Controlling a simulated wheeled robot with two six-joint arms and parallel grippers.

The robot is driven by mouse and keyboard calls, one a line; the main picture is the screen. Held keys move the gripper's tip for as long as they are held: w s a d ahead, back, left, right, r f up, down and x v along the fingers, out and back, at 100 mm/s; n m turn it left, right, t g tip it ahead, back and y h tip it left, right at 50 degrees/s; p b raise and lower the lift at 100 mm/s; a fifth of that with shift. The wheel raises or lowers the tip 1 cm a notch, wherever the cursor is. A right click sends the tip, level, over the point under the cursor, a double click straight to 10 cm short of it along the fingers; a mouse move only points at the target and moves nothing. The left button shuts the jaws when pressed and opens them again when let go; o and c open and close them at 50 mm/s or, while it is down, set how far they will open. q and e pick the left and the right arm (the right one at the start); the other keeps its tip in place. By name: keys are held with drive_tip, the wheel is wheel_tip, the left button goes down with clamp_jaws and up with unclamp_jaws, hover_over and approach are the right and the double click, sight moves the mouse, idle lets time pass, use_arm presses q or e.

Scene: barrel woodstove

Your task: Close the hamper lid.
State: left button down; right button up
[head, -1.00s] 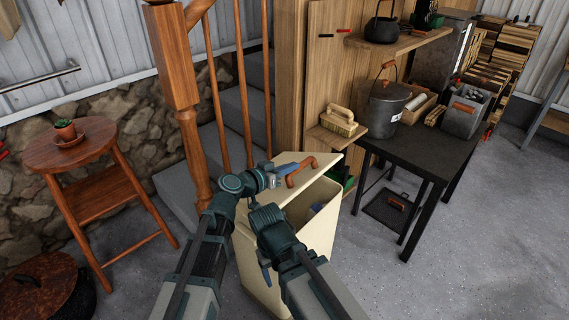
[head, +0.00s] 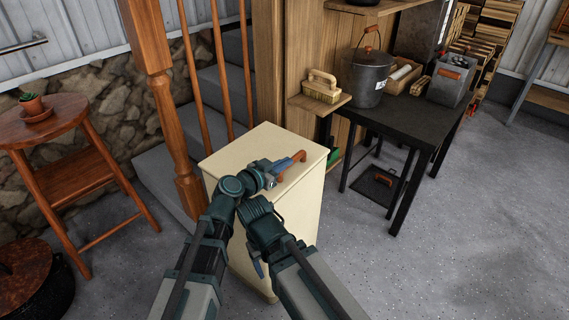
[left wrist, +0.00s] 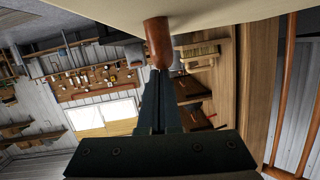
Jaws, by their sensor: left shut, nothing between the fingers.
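The cream hamper (head: 290,222) stands upright in front of me. Its lid (head: 240,145) lies flat over the top and I see no gap at the visible edges. The lid has a reddish-brown handle (head: 283,175), partly behind my left gripper. My left gripper (head: 297,159) is shut and empty, its blue fingers at the handle on top of the lid. In the left wrist view the shut fingers (left wrist: 159,73) point at the end of the handle (left wrist: 157,40), very near it; I cannot tell whether they touch. My right gripper (head: 255,263) hangs in front of the hamper; its jaws are unclear.
A black table (head: 415,125) with a grey bucket (head: 368,80) stands to the right of the hamper. Stairs and a wooden post (head: 160,90) are behind left. A round stool (head: 60,120) is at the left. The floor at right is open.

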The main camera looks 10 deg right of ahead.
use_arm(q)
drive_tip(key=shift+s, duration=0.1)
drive_tip(key=p+v, duration=0.1)
drive_tip(key=v, duration=0.6)
drive_tip(key=shift+a+p, duration=0.2)
drive_tip(key=shift+p, duration=0.2)
